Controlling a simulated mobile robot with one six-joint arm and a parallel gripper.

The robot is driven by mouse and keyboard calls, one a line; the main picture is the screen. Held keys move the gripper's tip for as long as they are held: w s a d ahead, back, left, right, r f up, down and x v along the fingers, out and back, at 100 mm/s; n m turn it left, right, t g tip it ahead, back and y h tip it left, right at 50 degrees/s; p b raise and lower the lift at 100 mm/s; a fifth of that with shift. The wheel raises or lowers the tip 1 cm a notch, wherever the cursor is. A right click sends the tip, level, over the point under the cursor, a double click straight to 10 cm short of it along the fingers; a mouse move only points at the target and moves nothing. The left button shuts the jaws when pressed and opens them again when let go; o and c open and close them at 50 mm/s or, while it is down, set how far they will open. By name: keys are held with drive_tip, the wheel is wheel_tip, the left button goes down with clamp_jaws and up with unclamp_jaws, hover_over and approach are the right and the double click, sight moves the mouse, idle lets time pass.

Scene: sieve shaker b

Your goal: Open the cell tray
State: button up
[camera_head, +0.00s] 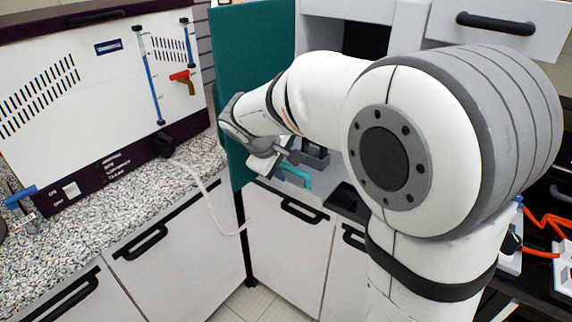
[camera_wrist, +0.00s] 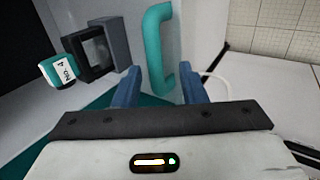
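A teal bar handle (camera_wrist: 154,45) stands out from a light surface in the wrist view, and part of it shows below my wrist in the head view (camera_head: 297,176). It appears to belong to the cell tray, but the tray's body cannot be made out clearly. My gripper (camera_wrist: 160,78) has its two blue fingers apart, one on each side of the handle's lower part. I cannot tell whether either finger touches it.
A grey box (camera_wrist: 120,38) with a dark opening and a teal tag marked No. 4 (camera_wrist: 60,70) are left of the handle. A teal panel (camera_head: 250,50) stands beside my wrist. A speckled counter (camera_head: 80,225) carries a white-fronted machine (camera_head: 75,75) at left.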

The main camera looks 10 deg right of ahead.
drive_tip(key=v, duration=0.7)
drive_tip(key=shift+a+r, duration=0.15)
drive_tip(key=shift+r, duration=0.2)
drive_tip(key=shift+s, duration=0.1)
drive_tip(key=s+d+f+m+g+y, duration=0.1)
drive_tip(key=s+d+f+m, duration=0.3)
drive_tip(key=s, duration=0.6)
drive_tip(key=s+d+f+m+g+y, duration=0.1)
drive_tip(key=s+d+f+m+y, duration=0.2)
drive_tip(key=s, duration=0.7)
wheel_tip(320, 180, down, 2)
drive_tip(key=shift+d+f+m+y, duration=0.2)
drive_tip(key=shift+d+m+y, duration=0.2)
drive_tip(key=shift+d+m, duration=0.7)
